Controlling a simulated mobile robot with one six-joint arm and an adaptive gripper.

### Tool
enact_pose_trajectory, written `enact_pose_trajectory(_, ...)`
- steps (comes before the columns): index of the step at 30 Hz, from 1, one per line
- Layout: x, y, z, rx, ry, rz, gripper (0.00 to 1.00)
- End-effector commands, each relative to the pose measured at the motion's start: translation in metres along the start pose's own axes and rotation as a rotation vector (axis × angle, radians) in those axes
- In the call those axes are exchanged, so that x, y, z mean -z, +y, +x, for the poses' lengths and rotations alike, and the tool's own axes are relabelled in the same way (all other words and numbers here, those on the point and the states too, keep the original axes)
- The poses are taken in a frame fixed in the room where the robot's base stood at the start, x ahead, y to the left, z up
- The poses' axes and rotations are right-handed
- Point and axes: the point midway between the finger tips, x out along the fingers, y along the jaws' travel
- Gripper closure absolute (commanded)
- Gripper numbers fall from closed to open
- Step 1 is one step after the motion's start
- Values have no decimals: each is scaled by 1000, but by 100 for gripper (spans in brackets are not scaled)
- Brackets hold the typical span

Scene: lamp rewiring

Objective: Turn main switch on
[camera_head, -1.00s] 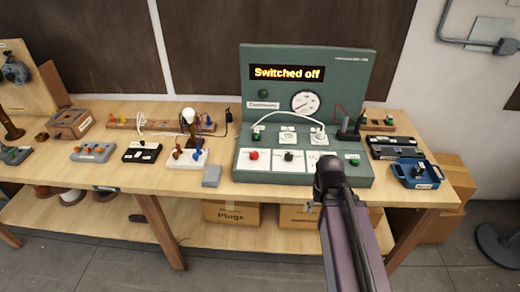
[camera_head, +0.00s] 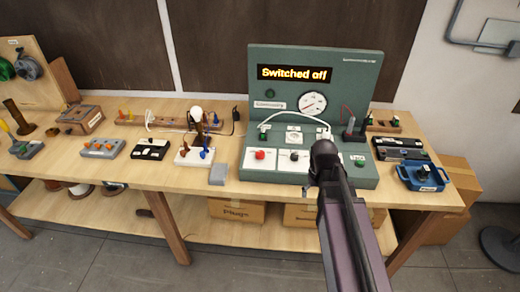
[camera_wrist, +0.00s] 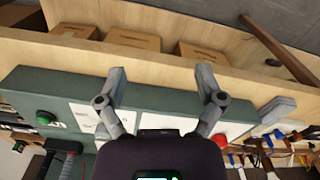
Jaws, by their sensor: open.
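The green test console (camera_head: 350,85) stands on the workbench, and its lit display (camera_head: 294,73) reads "Switched off". Its sloped front carries a red knob (camera_head: 260,154), a black knob (camera_head: 295,155) and a green button (camera_head: 359,162) at the right. I cannot read which is the main switch. My arm reaches over the console's front and hides part of it. In the wrist view my gripper (camera_wrist: 162,76) is open and empty above the console's front edge, its fingers spread. A green button (camera_wrist: 45,117) shows there to the left of the fingers.
A white cable runs from the console's sockets (camera_head: 293,135). A blue tray (camera_head: 420,178) stands to the right, a grey block (camera_head: 218,174) and the lamp base (camera_head: 193,157) to the left. Cardboard boxes (camera_head: 236,209) sit on the lower shelf.

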Motion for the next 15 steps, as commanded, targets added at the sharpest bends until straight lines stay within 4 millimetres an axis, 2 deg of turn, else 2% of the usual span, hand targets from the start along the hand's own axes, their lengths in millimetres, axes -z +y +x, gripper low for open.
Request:
enact_pose_trajectory(1, 26, -4, -15, 0, 0, -68, 13)
enact_pose_trajectory(8, 120, -41, -54, 0, 1, -458, 13)
enact_pose_trajectory(15, 209, -93, -91, 0, 1, -867, 13)
